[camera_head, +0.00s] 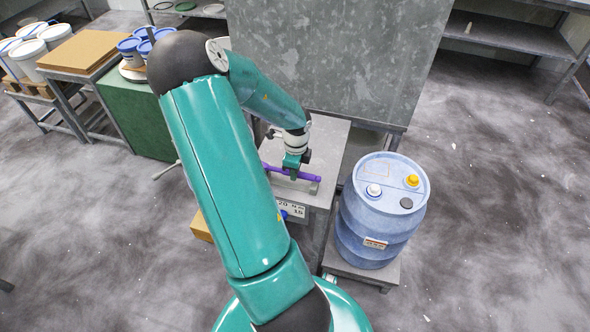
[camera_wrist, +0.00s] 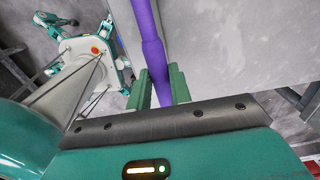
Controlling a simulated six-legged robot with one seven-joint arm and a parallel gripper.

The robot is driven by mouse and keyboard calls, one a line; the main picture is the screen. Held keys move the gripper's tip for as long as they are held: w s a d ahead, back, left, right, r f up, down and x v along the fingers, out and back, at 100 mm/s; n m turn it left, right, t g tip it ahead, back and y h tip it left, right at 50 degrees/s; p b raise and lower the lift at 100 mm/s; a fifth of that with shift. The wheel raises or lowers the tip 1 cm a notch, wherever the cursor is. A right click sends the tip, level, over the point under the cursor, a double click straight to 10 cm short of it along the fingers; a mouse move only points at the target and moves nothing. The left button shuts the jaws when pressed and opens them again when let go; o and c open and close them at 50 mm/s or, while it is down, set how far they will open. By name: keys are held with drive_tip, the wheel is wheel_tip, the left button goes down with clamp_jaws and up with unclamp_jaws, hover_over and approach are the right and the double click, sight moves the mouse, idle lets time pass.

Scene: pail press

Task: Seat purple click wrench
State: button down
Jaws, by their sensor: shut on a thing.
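The purple click wrench (camera_head: 281,172) lies roughly level, just above or on a small grey table (camera_head: 322,150) in the head view. My gripper (camera_head: 291,172) is over the table and shut on the wrench. In the wrist view the purple shaft (camera_wrist: 152,50) runs from the top edge down between the two green fingers of my gripper (camera_wrist: 161,88). One end of the wrench is hidden behind my arm in the head view. A grey block (camera_head: 313,187) shows by the wrench's right end; I cannot tell whether they touch.
A blue drum (camera_head: 370,240) with yellow, white and dark caps stands right of the table on a low stand. A tall grey panel (camera_head: 330,55) rises behind the table. Pails (camera_head: 130,48) and a cardboard-coloured board (camera_head: 82,50) are at the left. Open floor lies at the right.

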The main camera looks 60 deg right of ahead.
drive_tip(key=shift+f, duration=0.25)
idle(0.5)
drive_tip(key=shift+r, duration=0.25)
drive_tip(key=shift+f, duration=0.35)
idle(1.0)
drive_tip(key=shift+r, duration=0.35)
idle(1.0)
drive_tip(key=shift+f, duration=0.3)
drive_tip(key=shift+r, duration=0.1)
idle(0.3)
